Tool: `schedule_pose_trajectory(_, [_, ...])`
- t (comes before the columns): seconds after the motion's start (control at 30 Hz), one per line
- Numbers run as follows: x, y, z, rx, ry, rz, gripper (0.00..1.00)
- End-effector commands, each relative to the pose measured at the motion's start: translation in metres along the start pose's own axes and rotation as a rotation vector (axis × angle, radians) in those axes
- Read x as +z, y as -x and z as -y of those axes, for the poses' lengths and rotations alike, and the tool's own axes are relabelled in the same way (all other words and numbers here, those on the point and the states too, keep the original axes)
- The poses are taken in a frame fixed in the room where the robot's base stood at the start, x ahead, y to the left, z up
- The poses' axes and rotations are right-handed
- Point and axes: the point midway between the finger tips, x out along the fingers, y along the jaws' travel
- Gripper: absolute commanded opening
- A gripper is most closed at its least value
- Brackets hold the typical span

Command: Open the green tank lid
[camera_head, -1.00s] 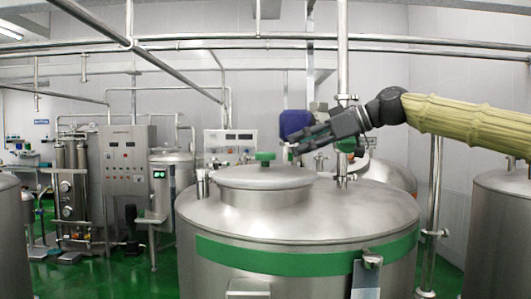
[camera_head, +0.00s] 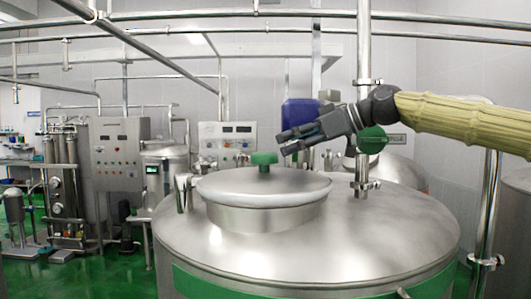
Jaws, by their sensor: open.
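The tank (camera_head: 380,235) is a large steel drum with a green band around its side, in the middle of the head view. Its lid (camera_head: 225,185) is a round steel disc with a green knob (camera_head: 264,162) on top. The lid sits flat on the raised neck (camera_head: 265,215), closed. My gripper (camera_head: 283,142) is dark, open and empty. It is up and to the right of the knob, apart from it. Its fingers point left.
A vertical steel pipe (camera_head: 363,70) rises from the tank behind my gripper. A blue motor-like box (camera_head: 299,113) is behind the fingers. Control cabinets (camera_head: 118,150) stand at the back left. Overhead pipes cross the room.

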Motion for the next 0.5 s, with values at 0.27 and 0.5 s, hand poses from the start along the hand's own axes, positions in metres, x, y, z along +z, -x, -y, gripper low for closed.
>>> schedule_pose_trajectory(0.27, [0.004, -0.061, -0.025, -0.008, -0.018, 0.009, 0.81])
schedule_pose_trajectory(0.5, [0.004, -0.083, -0.023, -0.004, -0.015, 0.007, 0.81])
